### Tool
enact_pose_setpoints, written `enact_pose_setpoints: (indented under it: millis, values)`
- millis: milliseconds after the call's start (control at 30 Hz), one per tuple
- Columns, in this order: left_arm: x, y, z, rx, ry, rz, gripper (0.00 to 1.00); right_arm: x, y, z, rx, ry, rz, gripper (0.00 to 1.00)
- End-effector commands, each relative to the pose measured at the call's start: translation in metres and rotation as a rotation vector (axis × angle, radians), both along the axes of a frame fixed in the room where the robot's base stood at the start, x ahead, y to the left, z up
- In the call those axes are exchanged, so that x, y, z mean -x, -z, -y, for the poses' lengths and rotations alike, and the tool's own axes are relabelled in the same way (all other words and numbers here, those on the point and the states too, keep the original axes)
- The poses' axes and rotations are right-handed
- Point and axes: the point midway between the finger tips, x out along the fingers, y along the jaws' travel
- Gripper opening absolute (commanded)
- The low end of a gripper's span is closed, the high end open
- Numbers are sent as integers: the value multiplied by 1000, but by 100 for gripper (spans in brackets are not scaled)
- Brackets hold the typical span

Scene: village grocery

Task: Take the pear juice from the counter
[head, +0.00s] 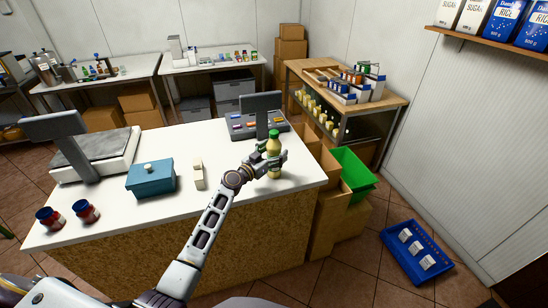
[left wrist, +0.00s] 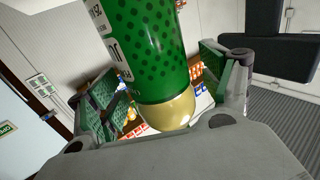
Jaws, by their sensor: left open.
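The pear juice (head: 273,145) is a pale yellow bottle with a green cap, upright near the right end of the white counter (head: 225,158). My left gripper (head: 270,162) reaches it from the front left, fingers open on either side of it. In the left wrist view the bottle's green dotted label (left wrist: 147,45) and cream-coloured end fill the space between the spread fingers (left wrist: 165,95). A gap shows beside the right finger; contact at the left finger is unclear. The bottle's lower part is partly hidden by the gripper in the head view. My right gripper is out of view.
A grey register (head: 258,120) stands just behind the bottle. Cardboard boxes (head: 325,200) and a green crate (head: 355,172) lie beyond the counter's right edge.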

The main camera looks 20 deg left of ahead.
Motion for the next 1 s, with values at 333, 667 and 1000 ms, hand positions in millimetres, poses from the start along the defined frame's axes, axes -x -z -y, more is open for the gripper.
enact_pose_setpoints:
  millis: [333,667,1000]
  values:
    - [-2,0,1,0,0,1,80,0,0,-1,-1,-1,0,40]
    - [-1,0,1,0,0,0,61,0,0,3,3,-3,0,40]
    - [-1,0,1,0,0,0,17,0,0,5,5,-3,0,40]
